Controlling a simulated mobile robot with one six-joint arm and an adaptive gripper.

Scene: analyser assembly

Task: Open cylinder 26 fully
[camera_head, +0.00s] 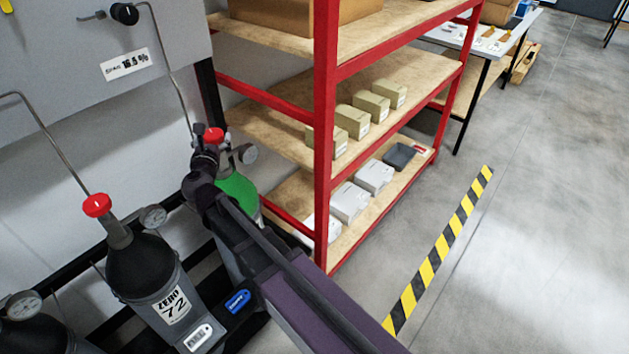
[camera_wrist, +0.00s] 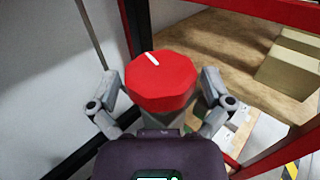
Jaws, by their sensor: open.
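A green-shouldered cylinder (camera_head: 238,190) stands at the left end of the red shelf, mostly hidden behind my arm; its number is not visible. Its red valve knob (camera_head: 215,135) also shows in the wrist view (camera_wrist: 162,88), with a white line mark tilted toward the upper left. My gripper (camera_wrist: 162,80) is open, with one finger on each side of the knob. Contact between fingers and knob cannot be told. In the head view my gripper (camera_head: 207,150) is at the knob's height. A pressure gauge (camera_head: 247,154) sits right of the valve.
A dark cylinder marked ZERO 72 (camera_head: 142,268) with a red knob (camera_head: 97,205) stands to the left. The red shelf post (camera_head: 325,130) is close on the right. A wall panel (camera_head: 65,50) with bent pipes is behind. Floor is clear beyond the striped tape (camera_head: 440,250).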

